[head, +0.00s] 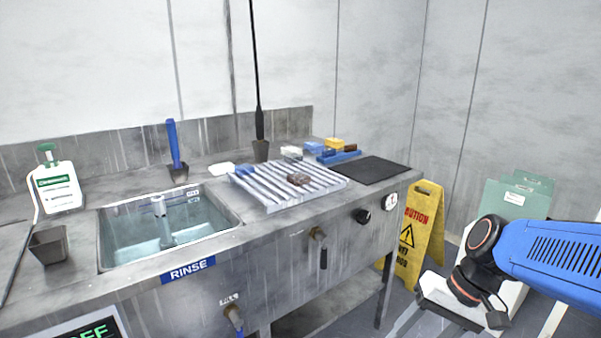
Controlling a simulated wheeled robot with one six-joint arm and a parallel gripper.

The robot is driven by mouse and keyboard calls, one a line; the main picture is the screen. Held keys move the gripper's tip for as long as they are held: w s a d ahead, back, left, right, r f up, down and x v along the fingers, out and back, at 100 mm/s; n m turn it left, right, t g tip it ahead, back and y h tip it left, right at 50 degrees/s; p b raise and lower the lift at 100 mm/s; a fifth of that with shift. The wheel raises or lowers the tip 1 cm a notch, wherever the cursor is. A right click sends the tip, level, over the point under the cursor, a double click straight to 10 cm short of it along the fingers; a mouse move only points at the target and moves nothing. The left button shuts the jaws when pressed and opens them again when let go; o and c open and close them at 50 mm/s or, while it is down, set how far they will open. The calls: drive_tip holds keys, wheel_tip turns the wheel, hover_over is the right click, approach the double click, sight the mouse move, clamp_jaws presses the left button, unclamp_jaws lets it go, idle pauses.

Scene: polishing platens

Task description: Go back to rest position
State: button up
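My blue arm (555,262) comes in from the right edge and ends in dark joints (470,276), in front of the floor to the right of the sink bench. The fingers of my gripper cannot be made out there, so whether they are open or shut does not show. No object can be seen held at the arm's end. The arm is apart from the bench.
A spray bottle (58,186) stands left. A yellow caution sign (418,232) and green container (515,197) are near my arm.

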drive_tip(key=s+d+r+n+t+h, duration=0.2)
drive_tip(key=s+d+r+t+h, duration=0.1)
drive_tip(key=d, duration=0.4)
drive_tip(key=shift+r+t+h, duration=0.45)
drive_tip(key=shift+t+h, duration=0.45)
drive_tip(key=shift+h, duration=0.1)
